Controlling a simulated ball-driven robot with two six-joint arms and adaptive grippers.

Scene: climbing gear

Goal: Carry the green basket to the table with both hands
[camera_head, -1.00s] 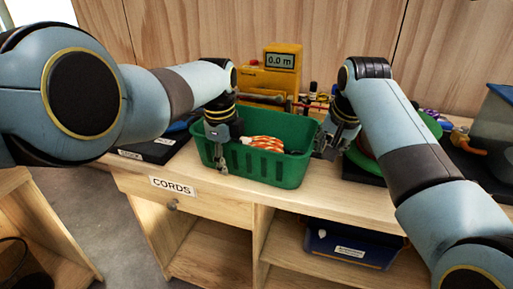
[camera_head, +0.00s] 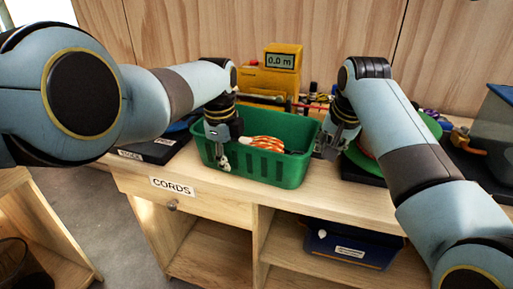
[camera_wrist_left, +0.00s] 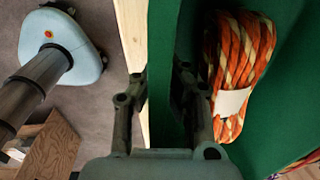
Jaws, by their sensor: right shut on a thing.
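The green basket (camera_head: 262,170) stands upright on the wooden bench top with an orange and white rope coil (camera_head: 264,143) inside. The rope coil also shows in the left wrist view (camera_wrist_left: 238,70), with a white band round it. My left gripper (camera_head: 221,153) is at the basket's left end. In the left wrist view its fingers (camera_wrist_left: 160,110) are apart, one on each side of the green wall, with a gap showing at the outer finger. My right gripper (camera_head: 331,146) is shut on the basket's right end; its fingertips are partly hidden.
A yellow device (camera_head: 270,77) reading 0.0 m stands behind the basket. A black tray (camera_head: 155,148) lies left and a grey bin (camera_head: 495,120) stands far right. A blue bin (camera_head: 350,245) sits on the shelf below, beside the CORDS drawer (camera_head: 185,195).

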